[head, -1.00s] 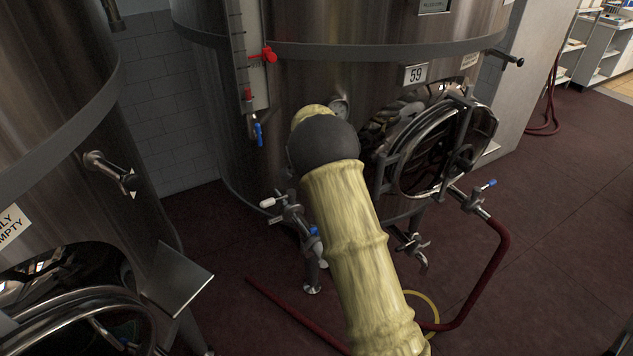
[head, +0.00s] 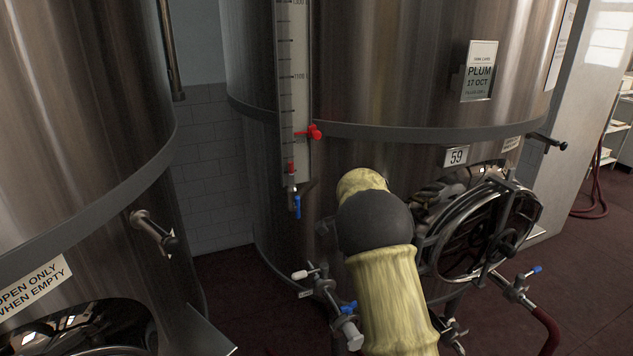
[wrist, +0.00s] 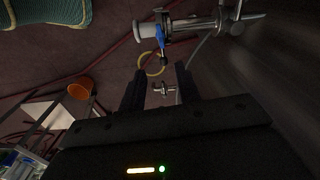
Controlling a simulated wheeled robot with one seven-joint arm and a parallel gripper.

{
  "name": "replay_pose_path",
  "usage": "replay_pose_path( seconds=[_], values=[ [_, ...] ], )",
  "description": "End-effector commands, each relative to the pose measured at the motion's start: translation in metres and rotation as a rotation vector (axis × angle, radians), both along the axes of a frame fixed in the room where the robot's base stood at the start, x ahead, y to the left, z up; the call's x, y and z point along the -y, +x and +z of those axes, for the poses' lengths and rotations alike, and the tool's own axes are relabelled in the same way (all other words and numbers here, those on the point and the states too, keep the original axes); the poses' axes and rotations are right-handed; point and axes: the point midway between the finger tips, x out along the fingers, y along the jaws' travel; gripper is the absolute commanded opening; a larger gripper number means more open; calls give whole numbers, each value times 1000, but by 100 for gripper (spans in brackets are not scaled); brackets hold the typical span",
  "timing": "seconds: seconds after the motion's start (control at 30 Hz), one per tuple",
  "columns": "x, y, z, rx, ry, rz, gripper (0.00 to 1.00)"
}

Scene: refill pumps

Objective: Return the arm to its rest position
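My arm, yellow with a dark round joint, reaches toward the steel tank numbered 59 (head: 400,60) in the head view. My gripper is hidden behind the arm there. In the wrist view the two dark fingers of my gripper (wrist: 160,78) stand apart. A small metal valve handle (wrist: 163,89) shows in the gap between them; it seems to lie beyond the fingers, and I see no contact. A pipe with a blue-handled valve (wrist: 161,38) lies just past the fingertips.
Another tank (head: 70,130) stands at left. An orange bucket (wrist: 80,90) shows in the wrist view.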

Motion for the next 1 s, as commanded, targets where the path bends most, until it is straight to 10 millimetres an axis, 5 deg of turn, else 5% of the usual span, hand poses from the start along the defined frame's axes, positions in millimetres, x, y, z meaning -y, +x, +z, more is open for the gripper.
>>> replay_pose_path(
  seconds=[0.27,1.0],
  values=[
    [13,-50,19,38,15,190,33],
    [5,-279,34,185,-115,1094,33]
  ],
)
